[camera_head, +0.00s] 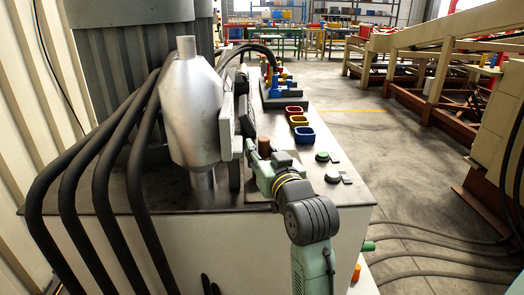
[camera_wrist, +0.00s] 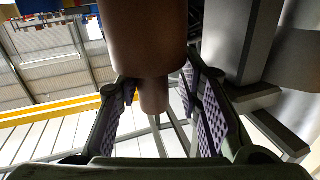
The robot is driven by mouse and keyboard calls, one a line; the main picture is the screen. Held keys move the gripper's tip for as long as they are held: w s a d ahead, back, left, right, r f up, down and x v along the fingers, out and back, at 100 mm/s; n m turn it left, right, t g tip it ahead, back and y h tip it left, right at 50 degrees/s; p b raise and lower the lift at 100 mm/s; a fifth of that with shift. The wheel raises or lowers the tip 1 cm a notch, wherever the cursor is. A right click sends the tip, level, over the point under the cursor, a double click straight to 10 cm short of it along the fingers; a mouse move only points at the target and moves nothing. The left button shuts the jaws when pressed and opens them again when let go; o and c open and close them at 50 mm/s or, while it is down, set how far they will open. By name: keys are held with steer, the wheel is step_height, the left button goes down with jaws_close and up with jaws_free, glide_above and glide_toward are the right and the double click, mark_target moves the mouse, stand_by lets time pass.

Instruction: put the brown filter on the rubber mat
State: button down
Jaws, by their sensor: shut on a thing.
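The brown filter (camera_head: 264,145) is a brown cylinder that shows upright at my gripper (camera_head: 258,165), above the metal bench top. In the wrist view the filter (camera_wrist: 148,35) is wide with a narrower neck. The neck is between the two padded fingers of my gripper (camera_wrist: 160,100), which is shut on it. I cannot make out the rubber mat for certain in either view; my arm hides part of the bench top.
A large silver vessel (camera_head: 192,110) with thick black hoses (camera_head: 95,140) stands left of my gripper. Red, yellow and blue bins (camera_head: 304,134) line the right side of the bench (camera_head: 345,195). Green and black small parts (camera_head: 322,156) lie nearer. A coloured valve assembly (camera_head: 275,88) stands behind.

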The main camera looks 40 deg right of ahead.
steer(key=c, duration=1.4)
jaws_free()
steer(key=shift+f, duration=0.1)
steer(key=shift+s+r, duration=0.1)
steer(key=shift+r, duration=0.15)
steer(key=shift+b+v, duration=1.1)
steer(key=shift+v, duration=4.85)
